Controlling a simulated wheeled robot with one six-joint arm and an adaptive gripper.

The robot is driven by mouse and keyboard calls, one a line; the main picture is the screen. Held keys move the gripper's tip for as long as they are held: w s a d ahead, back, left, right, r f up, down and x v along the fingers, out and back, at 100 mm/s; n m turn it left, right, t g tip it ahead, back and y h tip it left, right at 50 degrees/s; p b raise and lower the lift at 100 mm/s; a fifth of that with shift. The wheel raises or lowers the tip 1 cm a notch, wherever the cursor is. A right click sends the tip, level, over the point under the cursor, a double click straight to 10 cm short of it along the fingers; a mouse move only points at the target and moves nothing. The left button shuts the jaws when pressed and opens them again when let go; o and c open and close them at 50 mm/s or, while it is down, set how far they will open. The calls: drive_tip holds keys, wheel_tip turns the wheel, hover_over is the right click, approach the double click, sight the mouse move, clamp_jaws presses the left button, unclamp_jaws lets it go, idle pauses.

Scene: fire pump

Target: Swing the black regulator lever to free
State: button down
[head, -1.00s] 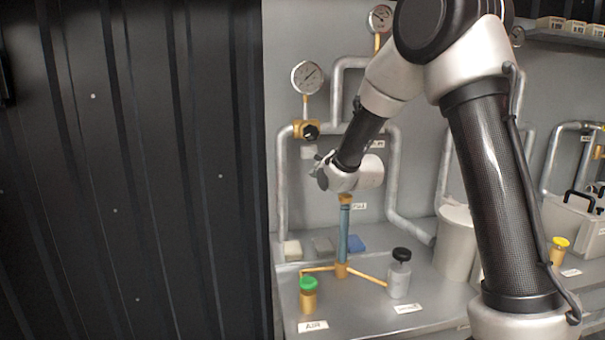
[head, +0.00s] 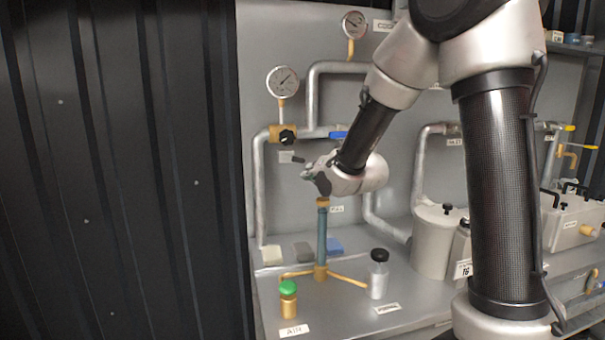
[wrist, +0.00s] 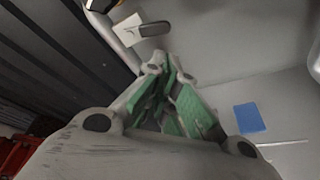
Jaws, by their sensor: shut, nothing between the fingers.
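The black regulator lever (head: 298,160) is a short dark bar below and right of the brass regulator (head: 283,134) with its black knob. In the wrist view the lever (wrist: 155,29) shows beyond the fingertips, across the edge of a white plate (wrist: 127,29). My gripper (head: 308,173) is just below and right of the lever in the head view. In the wrist view my gripper (wrist: 163,72) has its green-padded fingers together, with nothing held. A gap shows between the fingertips and the lever there, so they look apart.
A gauge (head: 282,81) stands above the regulator, and grey pipes (head: 260,195) run around it. A blue upright tube (head: 322,240) stands below my gripper. A green-capped fitting (head: 288,298) and a black-capped bottle (head: 378,275) stand on the bench. A black ribbed wall (head: 120,170) fills the left.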

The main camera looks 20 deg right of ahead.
drive_tip(key=v, duration=0.4)
drive_tip(key=shift+s+d, duration=0.1)
drive_tip(key=shift+s, duration=0.05)
